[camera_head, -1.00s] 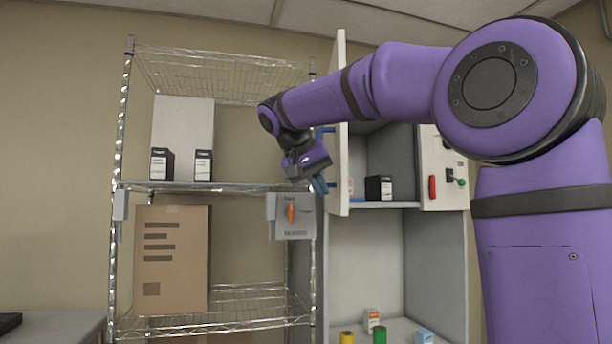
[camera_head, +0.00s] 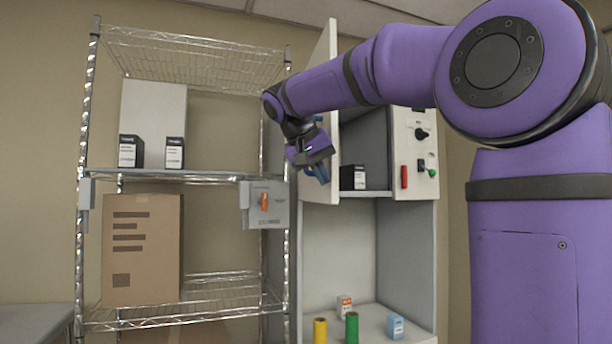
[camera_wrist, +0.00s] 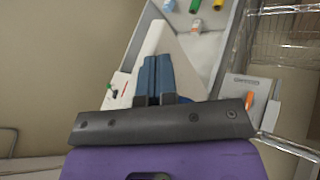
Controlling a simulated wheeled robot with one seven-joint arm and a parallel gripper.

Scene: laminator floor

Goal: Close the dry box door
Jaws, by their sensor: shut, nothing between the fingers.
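The dry box (camera_head: 366,135) is the grey upper compartment of the cabinet. Its white door (camera_head: 325,75) stands open, swung out toward me from the left side, with its outer face partly in view. A blue handle (camera_head: 318,119) shows on that face, mostly hidden by my wrist. My gripper (camera_head: 317,173) is shut and empty at the door's outer face, low down; I cannot tell whether it touches. In the wrist view, its blue fingers (camera_wrist: 157,76) lie together in front of pale cabinet surfaces.
A black box (camera_head: 353,177) stands inside the compartment. A control panel (camera_head: 415,150) is to its right. Yellow and green spools (camera_head: 351,328) and small boxes sit below. A wire shelf (camera_head: 180,175) with cartons and a grey switch box (camera_head: 264,204) is close on the left.

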